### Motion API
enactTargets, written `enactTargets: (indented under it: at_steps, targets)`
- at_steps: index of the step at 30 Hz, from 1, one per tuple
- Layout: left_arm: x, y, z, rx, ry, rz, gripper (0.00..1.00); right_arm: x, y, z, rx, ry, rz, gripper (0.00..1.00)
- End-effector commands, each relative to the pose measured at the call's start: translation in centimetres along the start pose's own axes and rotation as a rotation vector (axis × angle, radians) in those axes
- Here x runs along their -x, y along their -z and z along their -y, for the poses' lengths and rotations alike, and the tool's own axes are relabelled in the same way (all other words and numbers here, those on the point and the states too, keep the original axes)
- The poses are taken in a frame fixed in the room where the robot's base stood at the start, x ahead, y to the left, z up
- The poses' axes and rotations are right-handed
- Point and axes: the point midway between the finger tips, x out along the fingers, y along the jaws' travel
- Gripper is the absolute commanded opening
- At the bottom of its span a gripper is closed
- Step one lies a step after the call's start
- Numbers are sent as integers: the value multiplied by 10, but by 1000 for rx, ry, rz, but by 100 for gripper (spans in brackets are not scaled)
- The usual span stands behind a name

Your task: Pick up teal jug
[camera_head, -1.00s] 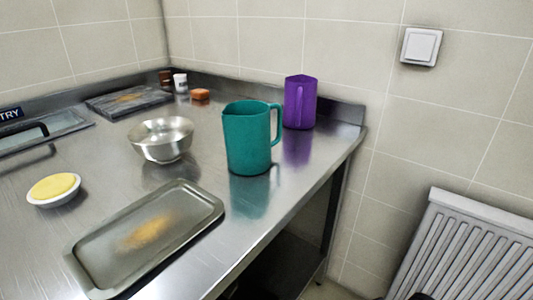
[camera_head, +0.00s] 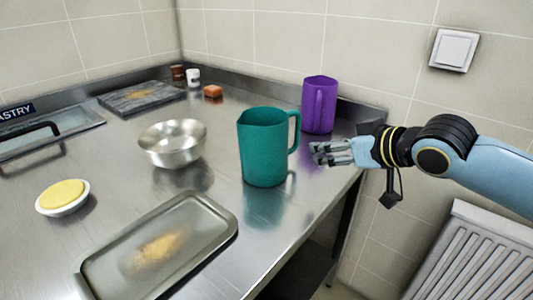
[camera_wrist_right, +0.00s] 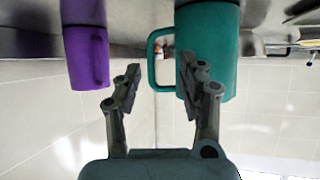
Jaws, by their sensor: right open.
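The teal jug (camera_head: 263,148) stands upright on the steel counter, its handle on the right side facing my right gripper. My right gripper (camera_head: 318,153) is open and empty, just right of the jug's handle, with a small gap between them in the head view. In the right wrist view the jug (camera_wrist_right: 213,50) appears upside down, and its handle shows between the open fingers (camera_wrist_right: 158,82), beyond or near the right fingertip. I cannot tell whether the finger touches it. My left gripper is not in view.
A purple jug (camera_head: 319,105) stands behind the teal one, close to my right gripper. A metal bowl (camera_head: 172,143), a tray (camera_head: 205,203) and a white dish with a yellow top (camera_head: 63,197) are to the left. The counter's right edge lies beneath my gripper.

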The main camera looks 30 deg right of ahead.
Motion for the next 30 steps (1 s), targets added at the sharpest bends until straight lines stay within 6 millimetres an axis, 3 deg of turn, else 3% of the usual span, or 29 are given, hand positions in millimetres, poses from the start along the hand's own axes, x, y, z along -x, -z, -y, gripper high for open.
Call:
enactTargets:
  at_steps: [3,6,12,30]
  targets:
    - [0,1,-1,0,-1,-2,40,-7,23,-18,-8,7,-74,40]
    - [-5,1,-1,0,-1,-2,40,-18,33,-24,-20,10,-108,40]
    - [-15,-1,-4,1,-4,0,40,-52,37,-24,-23,11,-110,40]
    - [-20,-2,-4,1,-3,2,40,-116,45,-19,-17,13,-106,40]
